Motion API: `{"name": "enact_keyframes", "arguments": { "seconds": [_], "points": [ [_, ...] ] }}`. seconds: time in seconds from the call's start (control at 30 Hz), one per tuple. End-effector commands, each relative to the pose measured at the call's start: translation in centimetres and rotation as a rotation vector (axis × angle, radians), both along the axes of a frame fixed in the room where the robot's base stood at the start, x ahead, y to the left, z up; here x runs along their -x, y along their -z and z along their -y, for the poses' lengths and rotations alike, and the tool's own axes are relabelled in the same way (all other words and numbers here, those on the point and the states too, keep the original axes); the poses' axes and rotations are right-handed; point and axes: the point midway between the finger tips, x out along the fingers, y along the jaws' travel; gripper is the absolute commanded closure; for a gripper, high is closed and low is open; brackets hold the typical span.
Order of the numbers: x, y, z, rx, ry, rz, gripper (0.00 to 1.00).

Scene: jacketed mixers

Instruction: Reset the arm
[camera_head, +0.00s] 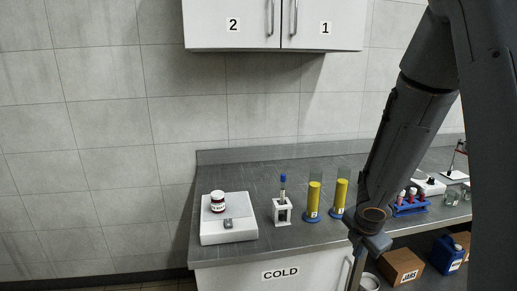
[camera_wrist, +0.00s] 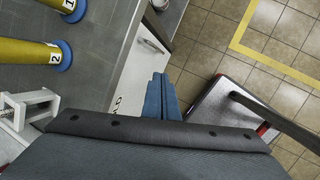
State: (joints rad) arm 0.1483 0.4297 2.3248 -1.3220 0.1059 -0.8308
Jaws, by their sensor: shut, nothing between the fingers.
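My arm comes down from the upper right of the head view, in front of the right part of the counter. My gripper shows in the wrist view (camera_wrist: 161,82) as two blue fingers closed together with nothing between them. Behind the fingers are the white cabinet front and the tiled floor. The fingertips appear to be apart from the counter and everything on it. In the head view the arm's lower end is near the counter's front edge, and the fingers are hard to make out there.
The grey counter (camera_head: 245,180) holds a white scale (camera_head: 229,232) with a jar (camera_head: 217,202), a small white stand (camera_head: 282,211), yellow cylinders (camera_head: 313,200) and a blue tube rack (camera_head: 410,206). Cardboard (camera_head: 400,266) and blue containers (camera_head: 446,255) sit below. Wall cabinets (camera_head: 230,25) hang above.

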Motion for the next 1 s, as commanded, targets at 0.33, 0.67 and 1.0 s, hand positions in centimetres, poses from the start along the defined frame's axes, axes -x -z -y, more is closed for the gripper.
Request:
{"name": "enact_keyframes", "arguments": {
  "seconds": [0.33,0.67,1.0],
  "points": [
    [7.3,-5.1,-3.1,-0.285,1.03,0.085,1.0],
    [13.9,-7.3,-8.7,-0.518,1.794,0.034,1.0],
    [15.0,-7.7,-10.0,-0.556,1.933,0.01,1.0]
  ]
}}
